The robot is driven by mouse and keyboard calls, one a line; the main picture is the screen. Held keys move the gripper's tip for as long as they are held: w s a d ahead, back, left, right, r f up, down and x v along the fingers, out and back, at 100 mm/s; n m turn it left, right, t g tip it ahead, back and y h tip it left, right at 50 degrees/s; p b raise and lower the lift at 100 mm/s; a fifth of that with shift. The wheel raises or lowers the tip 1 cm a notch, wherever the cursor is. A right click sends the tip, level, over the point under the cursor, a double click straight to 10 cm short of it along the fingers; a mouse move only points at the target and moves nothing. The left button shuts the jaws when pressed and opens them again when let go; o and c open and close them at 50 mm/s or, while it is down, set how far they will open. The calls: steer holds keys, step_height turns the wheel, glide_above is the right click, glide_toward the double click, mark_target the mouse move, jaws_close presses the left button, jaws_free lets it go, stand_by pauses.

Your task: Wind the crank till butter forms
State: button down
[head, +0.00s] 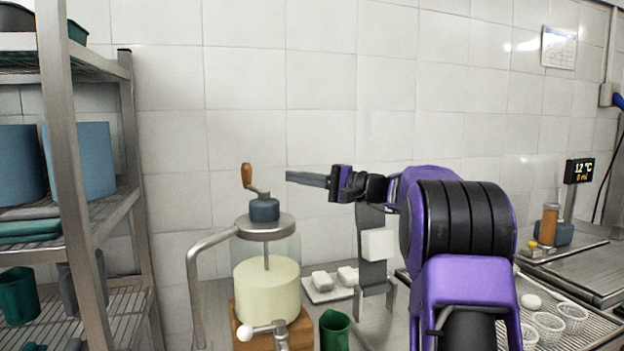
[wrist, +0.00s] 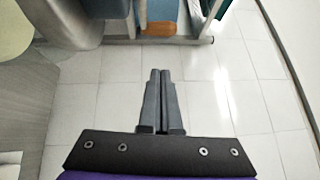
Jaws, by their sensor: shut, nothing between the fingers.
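The churn is a clear jar (head: 268,290) with pale yellow contents, on a wooden base, under a grey metal lid (head: 266,228). Its crank has a blue-grey hub (head: 264,209) and an upright brown wooden handle (head: 247,175), at the left of the hub. A paddle shaft goes down into the contents, which hide its lower end. My gripper (head: 288,176) is right of the handle, apart from it in the picture, fingers pointing left. The wrist view shows the fingers (wrist: 160,73) shut together and empty. I cannot make out the crank there.
A bent metal pipe (head: 193,290) stands left of the churn, and a white-knobbed tap (head: 246,332) in front. A green cup (head: 335,328) and a tray with white blocks (head: 322,281) are to the right. A metal shelf (head: 68,170) rises at left.

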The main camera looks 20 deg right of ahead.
steer(key=w+a, duration=0.1)
steer(key=a, duration=0.6)
steer(key=shift+w+r, duration=0.35)
